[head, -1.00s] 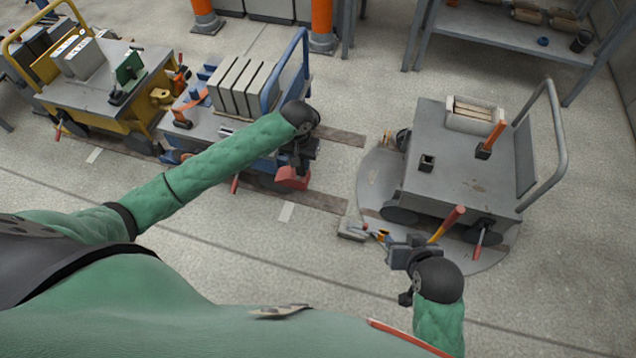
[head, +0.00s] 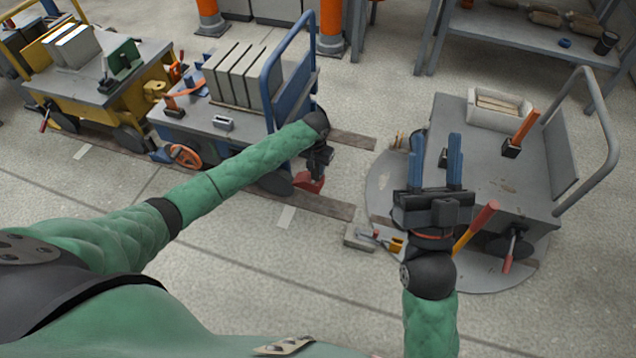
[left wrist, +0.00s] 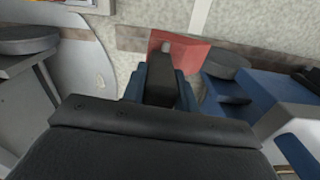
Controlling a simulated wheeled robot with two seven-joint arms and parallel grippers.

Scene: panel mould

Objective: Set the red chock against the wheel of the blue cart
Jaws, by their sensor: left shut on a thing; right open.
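The red chock (head: 308,186) is held low by my left gripper (head: 318,172), just right of the blue cart's wheel (head: 275,183) at the track rail. The left wrist view shows the chock (left wrist: 183,50) beyond the blue fingers, with the dark wheel (left wrist: 226,65) close on its right. I cannot tell whether chock and wheel touch, or whether the chock rests on the floor. The blue cart (head: 205,122) carries several grey panels. My right gripper (head: 436,142) is open and empty, pointing up the picture in front of the grey cart.
The grey cart (head: 480,185) stands on a round floor plate (head: 378,187) at the right. A yellow cart (head: 85,92) stands left of the blue one. A small grey block (head: 358,237) and tools lie near the plate. Clear floor (head: 240,235) lies in front of the track.

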